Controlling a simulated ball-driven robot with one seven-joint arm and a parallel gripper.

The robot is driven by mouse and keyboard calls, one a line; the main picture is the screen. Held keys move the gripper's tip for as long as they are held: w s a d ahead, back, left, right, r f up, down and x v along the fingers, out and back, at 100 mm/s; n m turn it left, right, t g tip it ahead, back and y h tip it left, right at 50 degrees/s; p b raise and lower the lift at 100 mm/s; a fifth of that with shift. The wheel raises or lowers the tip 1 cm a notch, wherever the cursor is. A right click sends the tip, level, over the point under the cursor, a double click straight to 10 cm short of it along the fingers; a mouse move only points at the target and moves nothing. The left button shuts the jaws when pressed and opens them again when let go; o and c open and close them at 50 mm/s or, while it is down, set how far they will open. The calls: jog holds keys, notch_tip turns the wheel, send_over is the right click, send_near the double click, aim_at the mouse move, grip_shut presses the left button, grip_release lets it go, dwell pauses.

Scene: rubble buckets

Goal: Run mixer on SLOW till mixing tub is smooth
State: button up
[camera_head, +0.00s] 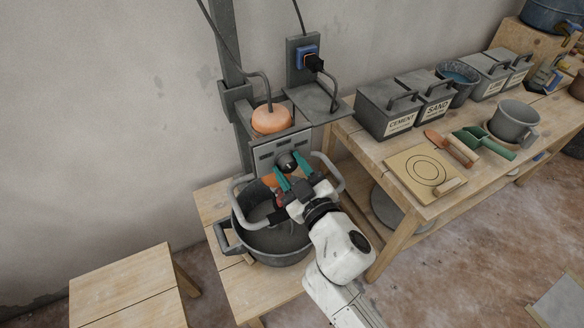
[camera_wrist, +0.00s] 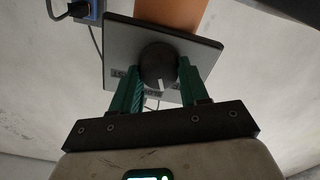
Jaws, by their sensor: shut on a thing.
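My gripper (camera_wrist: 158,82) is shut on a dark round knob (camera_wrist: 158,62) on a grey panel (camera_wrist: 118,40) in the wrist view. Its green fingers sit on either side of the knob, and a white mark shows on the knob's face. The panel's lettering is mostly hidden. In the head view my gripper (camera_head: 288,176) reaches the front of the mixer (camera_head: 262,152), and the knob (camera_head: 287,161) shows there. The mixer has an orange motor top (camera_head: 271,119) and grey handles. The dark mixing tub (camera_head: 277,254) stands below it; its grey contents are partly hidden by my arm.
The mixer's cable runs to a wall socket with a blue plug (camera_head: 307,57). A low wooden stool (camera_head: 125,287) stands at left.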

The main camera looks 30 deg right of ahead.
jog(key=n, duration=0.5)
jog(key=shift+w+a+r+n, duration=0.1)
jog(key=shift+a+r+n, duration=0.05)
jog(key=shift+n, duration=0.25)
dwell(0.4)
jog(key=o, duration=1)
jog(key=shift+o, duration=0.2)
jog(key=shift+f, duration=0.2)
jog(key=shift+s+f, duration=0.1)
jog(key=shift+s, duration=0.25)
jog(key=s+b, duration=0.3)
jog(key=s, duration=0.7)
